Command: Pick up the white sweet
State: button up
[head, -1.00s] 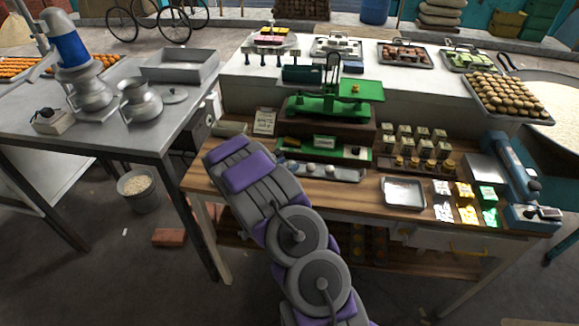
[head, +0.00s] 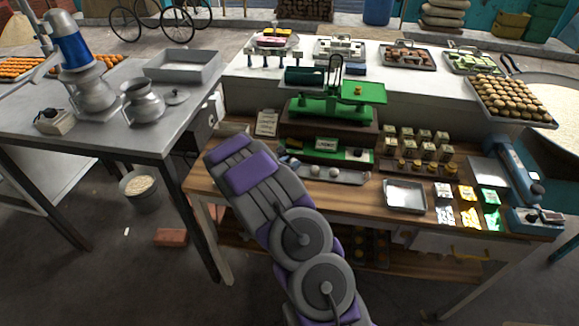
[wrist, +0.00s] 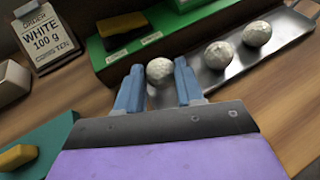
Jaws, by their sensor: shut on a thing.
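Three round white sweets show in the wrist view. One white sweet (wrist: 159,71) is between the two blue fingertips of my gripper (wrist: 159,85), which is shut on it. It is at the near end of a narrow metal tray (wrist: 196,82); I cannot tell if it still touches the tray. The other two white sweets, a middle one (wrist: 219,54) and a far one (wrist: 257,35), lie on the tray to the right. In the head view the tray (head: 350,178) lies on the wooden bench, and my arm hides most of the gripper.
A green box (wrist: 140,45) with a yellow block stands behind the tray. An order card (wrist: 45,38) reads "WHITE 100 g". A green balance scale (head: 325,108) stands on the bench behind. An empty metal tray (head: 405,196) and several wrapped packs (head: 468,194) are to the right.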

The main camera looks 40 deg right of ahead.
jog(key=shift+r, duration=0.95)
jog(key=s+a, duration=0.1)
jog(key=a, duration=0.3)
jog(key=s+a+r+p, duration=0.1)
jog(key=s+a, duration=0.1)
jog(key=a, duration=0.3)
jog(key=s+a, duration=0.2)
jog(key=a, duration=0.3)
jog(key=shift+r+p, duration=0.2)
jog(key=shift+p, duration=0.2)
jog(key=shift+s+a, duration=0.25)
jog(key=shift+a, duration=0.3)
